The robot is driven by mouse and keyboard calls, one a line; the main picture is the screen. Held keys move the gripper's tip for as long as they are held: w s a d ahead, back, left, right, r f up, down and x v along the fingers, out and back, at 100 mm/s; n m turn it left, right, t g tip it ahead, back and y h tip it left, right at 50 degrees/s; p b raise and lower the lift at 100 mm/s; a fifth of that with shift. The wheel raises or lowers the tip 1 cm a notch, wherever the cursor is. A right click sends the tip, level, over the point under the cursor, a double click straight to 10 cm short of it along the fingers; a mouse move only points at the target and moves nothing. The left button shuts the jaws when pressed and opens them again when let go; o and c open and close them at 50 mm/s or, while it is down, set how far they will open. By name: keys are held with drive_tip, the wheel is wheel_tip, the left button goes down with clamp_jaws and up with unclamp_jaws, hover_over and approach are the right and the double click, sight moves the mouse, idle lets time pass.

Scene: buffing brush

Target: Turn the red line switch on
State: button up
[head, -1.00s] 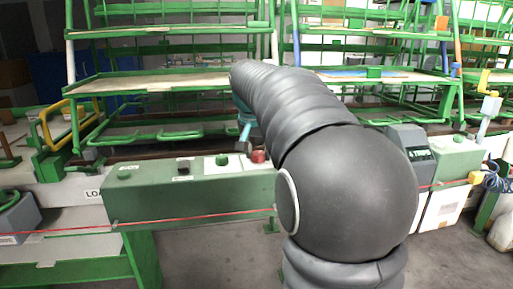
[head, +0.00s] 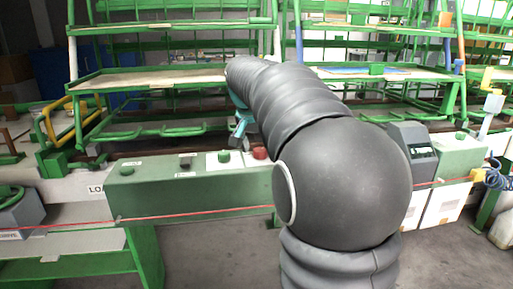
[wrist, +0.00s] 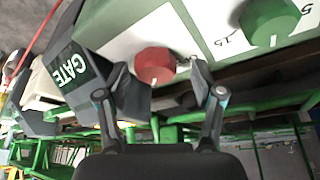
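The red switch (head: 260,153) is a round knob at the right part of the long green control box (head: 200,191). In the wrist view the red knob (wrist: 155,65) has a pale pointer mark and shows between my two spread fingers. My gripper (head: 240,132) is open, near and a little above the knob in the head view. In the wrist view my gripper (wrist: 158,80) has one finger on each side of the knob, with nothing clamped. Whether a finger touches the knob cannot be told. My arm hides the right end of the box in the head view.
A green knob (head: 224,156) on a white plate stands beside the red one; it also shows in the wrist view (wrist: 269,20). A dark box marked GATE (wrist: 80,65) is close to my left finger there. Green racks (head: 170,80) stand behind.

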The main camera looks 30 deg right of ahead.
drive_tip(key=shift+d, duration=0.15)
drive_tip(key=v, duration=1.2)
idle(0.3)
